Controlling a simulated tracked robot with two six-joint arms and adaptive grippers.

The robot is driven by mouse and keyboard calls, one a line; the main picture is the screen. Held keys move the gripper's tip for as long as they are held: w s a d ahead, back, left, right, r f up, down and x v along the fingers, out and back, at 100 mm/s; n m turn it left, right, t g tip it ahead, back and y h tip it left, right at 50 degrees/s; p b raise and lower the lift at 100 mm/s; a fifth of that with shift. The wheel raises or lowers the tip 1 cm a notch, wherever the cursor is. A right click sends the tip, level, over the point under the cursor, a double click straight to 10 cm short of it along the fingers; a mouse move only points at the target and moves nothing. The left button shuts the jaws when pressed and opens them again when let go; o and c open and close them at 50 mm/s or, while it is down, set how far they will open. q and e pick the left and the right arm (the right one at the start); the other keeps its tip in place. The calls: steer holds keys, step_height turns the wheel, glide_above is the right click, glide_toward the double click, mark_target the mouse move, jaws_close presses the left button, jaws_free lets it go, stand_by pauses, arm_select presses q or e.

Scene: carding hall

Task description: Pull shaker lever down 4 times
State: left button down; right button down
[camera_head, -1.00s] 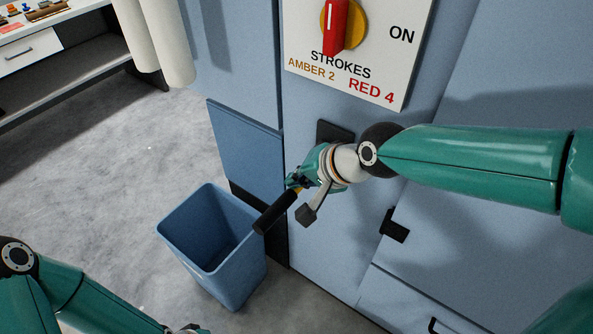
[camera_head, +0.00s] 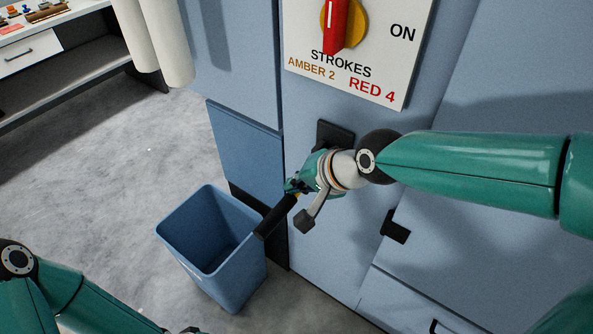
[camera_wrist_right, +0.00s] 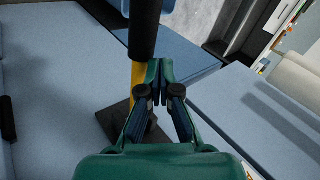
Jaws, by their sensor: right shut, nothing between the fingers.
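The shaker lever has a black handle (camera_head: 276,216) that slants down and left from the machine front, over the bin's edge in the picture. In the right wrist view its black handle (camera_wrist_right: 144,30) joins a yellow shaft (camera_wrist_right: 138,74) rising from a dark mounting plate (camera_wrist_right: 113,122). My right gripper (camera_head: 295,187) is at the handle's upper end, partly hiding the shaft. In the wrist view the right gripper's fingers (camera_wrist_right: 160,70) are closed together, empty, right beside the shaft. I cannot tell whether they touch it. Only a sliver of my left gripper (camera_head: 188,330) shows at the bottom edge.
A sign (camera_head: 375,70) reads "STROKES", "AMBER 2", "RED 4" and "ON", with a red knob (camera_head: 334,25) on a yellow disc. A blue bin (camera_head: 228,270) stands under the handle. A black latch (camera_head: 395,227) sticks out at right. Open floor lies left.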

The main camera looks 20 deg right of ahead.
steer(key=shift+s+a+f+b, duration=0.15)
steer(key=shift+f+b, duration=0.1)
steer(key=shift+f, duration=0.2)
steer(key=shift+s+a+f+b, duration=0.1)
steer(key=shift+f+b, duration=0.1)
steer(key=shift+f, duration=0.2)
stand_by(0.4)
steer(key=shift+r, duration=0.1)
steer(key=shift+w+d+r+p, duration=0.35)
steer(key=shift+r+p, duration=0.55)
steer(key=shift+r, duration=0.35)
steer(key=shift+w+d+r+p, duration=0.35)
steer(key=shift+r+p, duration=0.5)
steer(key=shift+r, duration=0.45)
steer(key=shift+w+d+r+p, duration=0.25)
steer(key=shift+d+r+p, duration=0.2)
steer(key=shift+r+p, duration=0.65)
steer(key=shift+r, duration=0.15)
steer(key=r+p, duration=0.1)
steer(key=d+r+p, duration=0.1)
steer(key=r, duration=0.1)
steer(key=w+r+p, duration=0.1)
steer(key=shift+d+r, duration=0.2)
steer(key=shift+r, duration=0.2)
steer(key=shift+f, duration=0.1)
